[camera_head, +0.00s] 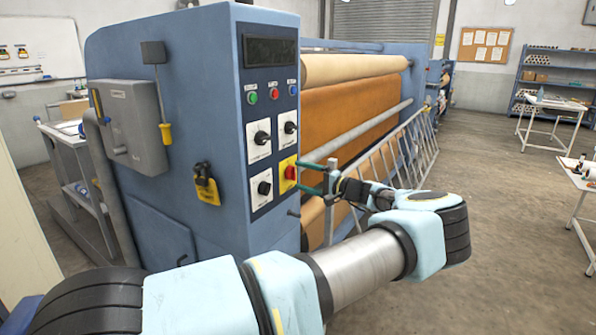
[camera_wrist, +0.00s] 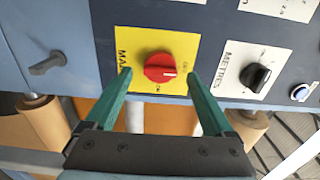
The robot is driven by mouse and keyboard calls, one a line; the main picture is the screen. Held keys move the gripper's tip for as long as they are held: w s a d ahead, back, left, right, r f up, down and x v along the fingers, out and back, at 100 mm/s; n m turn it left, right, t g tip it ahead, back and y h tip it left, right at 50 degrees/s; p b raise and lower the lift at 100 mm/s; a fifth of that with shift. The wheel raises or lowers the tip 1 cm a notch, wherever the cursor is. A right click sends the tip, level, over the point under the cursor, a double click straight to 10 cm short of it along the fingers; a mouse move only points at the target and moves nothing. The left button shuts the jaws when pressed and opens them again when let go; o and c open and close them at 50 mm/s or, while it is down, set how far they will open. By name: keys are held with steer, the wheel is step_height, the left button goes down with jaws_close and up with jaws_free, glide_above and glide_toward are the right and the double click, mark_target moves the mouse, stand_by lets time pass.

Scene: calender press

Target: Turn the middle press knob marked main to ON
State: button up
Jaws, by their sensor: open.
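The main knob (camera_head: 291,172) is a red rotary knob on a yellow plate on the press's control panel. In the wrist view the red knob (camera_wrist: 160,68) sits on the yellow plate (camera_wrist: 135,40), with "MAIN" lettering at its left and a white mark at its right end. The small position labels are too blurred to read surely. My gripper (camera_head: 299,174) is open and empty, its green fingers pointing at the panel. In the wrist view its fingertips (camera_wrist: 159,73) lie on either side of the knob, with gaps; whether they reach its depth I cannot tell.
A black "METRES" knob (camera_wrist: 255,76) is beside the yellow plate. Two black knobs (camera_head: 262,137) (camera_head: 290,128) sit above it. Green, red and blue buttons (camera_head: 274,94) and a dark display (camera_head: 270,51) are higher. Rollers with orange cloth (camera_head: 345,115) and a slanted rail guard (camera_head: 405,150) stand behind my gripper.

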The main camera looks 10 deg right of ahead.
steer(key=shift+x, duration=0.95)
steer(key=c, duration=1.4)
